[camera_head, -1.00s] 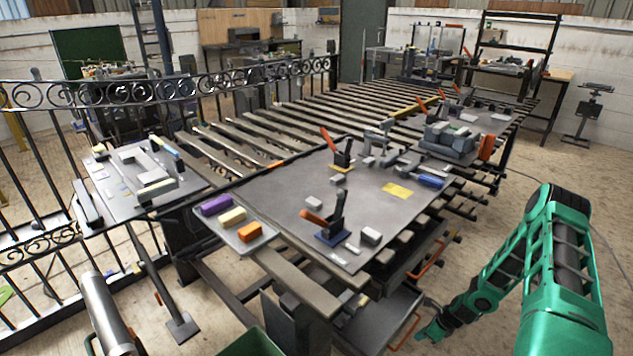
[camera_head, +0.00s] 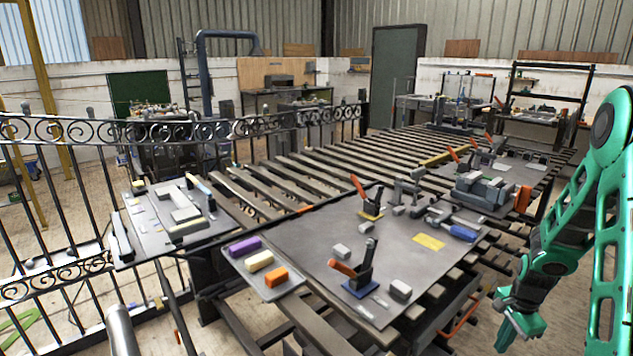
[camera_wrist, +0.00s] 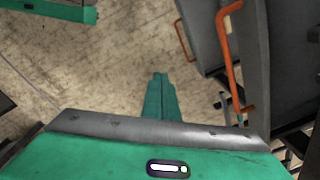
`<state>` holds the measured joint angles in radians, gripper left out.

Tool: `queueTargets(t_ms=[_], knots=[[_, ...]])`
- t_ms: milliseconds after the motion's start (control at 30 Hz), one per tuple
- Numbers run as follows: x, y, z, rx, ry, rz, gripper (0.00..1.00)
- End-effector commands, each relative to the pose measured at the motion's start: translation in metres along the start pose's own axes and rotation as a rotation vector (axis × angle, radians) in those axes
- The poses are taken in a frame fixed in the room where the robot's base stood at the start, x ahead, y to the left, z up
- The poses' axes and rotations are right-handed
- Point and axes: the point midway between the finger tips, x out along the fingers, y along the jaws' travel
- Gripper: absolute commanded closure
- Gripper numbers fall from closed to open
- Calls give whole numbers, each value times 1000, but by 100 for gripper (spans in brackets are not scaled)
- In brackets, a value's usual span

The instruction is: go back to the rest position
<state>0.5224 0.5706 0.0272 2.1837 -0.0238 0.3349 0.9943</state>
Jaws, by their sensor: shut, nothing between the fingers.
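My gripper (camera_head: 520,328) hangs at the end of my green arm at the right of the head view, pointing down. It is off the right side of the slatted bench and apart from it. In the wrist view my gripper (camera_wrist: 160,88) shows as two green fingers pressed together. It is shut and empty, with bare floor beyond the fingertips.
The slatted bench (camera_head: 335,155) carries a grey plate (camera_head: 310,240) with toggle clamps. An orange handle (camera_wrist: 228,60) is at the right in the wrist view. A scroll-topped fence (camera_head: 60,130) stands at the left. Floor (camera_wrist: 90,60) is free below my gripper.

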Motion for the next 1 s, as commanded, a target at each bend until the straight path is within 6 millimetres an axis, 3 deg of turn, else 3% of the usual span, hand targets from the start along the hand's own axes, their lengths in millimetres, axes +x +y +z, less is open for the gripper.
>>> queueTargets(t_ms=[100, 500, 800, 1000], knots=[[-45, 13, 5, -100, 27, 15, 100], [-165, 80, 38, -407, 62, 69, 100], [-229, 145, 75, -621, 45, 83, 100], [-257, 192, 102, -764, 16, 73, 100]])
